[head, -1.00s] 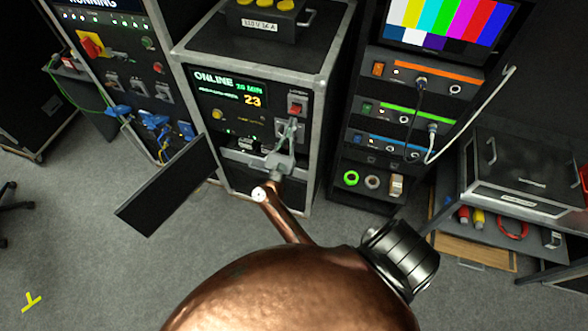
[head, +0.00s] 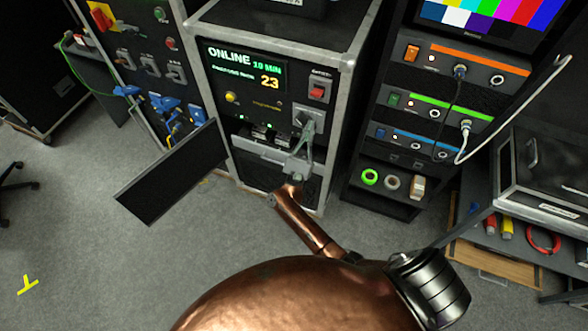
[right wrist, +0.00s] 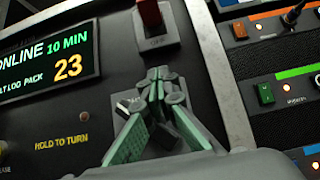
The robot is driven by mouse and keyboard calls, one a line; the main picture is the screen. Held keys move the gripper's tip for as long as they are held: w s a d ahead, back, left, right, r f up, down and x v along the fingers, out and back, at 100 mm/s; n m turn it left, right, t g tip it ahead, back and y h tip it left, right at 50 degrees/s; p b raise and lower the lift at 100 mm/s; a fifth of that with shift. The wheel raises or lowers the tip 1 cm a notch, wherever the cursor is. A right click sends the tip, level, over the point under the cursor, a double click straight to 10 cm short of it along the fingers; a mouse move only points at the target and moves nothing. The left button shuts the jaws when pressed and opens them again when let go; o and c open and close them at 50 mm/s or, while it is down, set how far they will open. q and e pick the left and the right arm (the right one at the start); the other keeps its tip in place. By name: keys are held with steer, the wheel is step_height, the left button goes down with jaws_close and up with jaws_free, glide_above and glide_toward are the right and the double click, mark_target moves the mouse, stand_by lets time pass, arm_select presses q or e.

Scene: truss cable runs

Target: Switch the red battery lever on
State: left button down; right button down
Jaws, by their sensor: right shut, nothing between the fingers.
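The red lever (head: 317,92) sits on a pale plate at the upper right of the battery unit's black front panel. In the right wrist view, the red lever (right wrist: 150,13) is partly cut off at the top, with the word OFF below it. My right gripper (head: 309,127) is shut and empty, its tips below the red lever and apart from it. In the right wrist view, the fingertips (right wrist: 159,76) are in front of a grey switch plate (head: 302,113), partly hiding it; contact cannot be told. My left gripper is not in view.
The unit's display (head: 246,72) reads ONLINE, 10 MIN and 23. An open black door panel (head: 172,172) stands out at left. A rack of units with orange, green and blue stripes (head: 448,95) is close on the right. A black case (head: 550,170) stands at far right.

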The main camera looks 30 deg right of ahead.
steer(key=a+f+n+t+y, duration=0.2)
steer(key=a+f+n+y, duration=0.1)
steer(key=f+n+y, duration=0.4)
steer(key=a+f+n+t+y+b, duration=0.1)
steer(key=f+n+y, duration=0.5)
steer(key=f+n, duration=0.6)
steer(key=shift+s+a+f+t+y, duration=0.2)
steer(key=shift+a+f+t+y, duration=0.3)
steer(key=shift+a+t, duration=0.5)
steer(key=shift+a, duration=0.2)
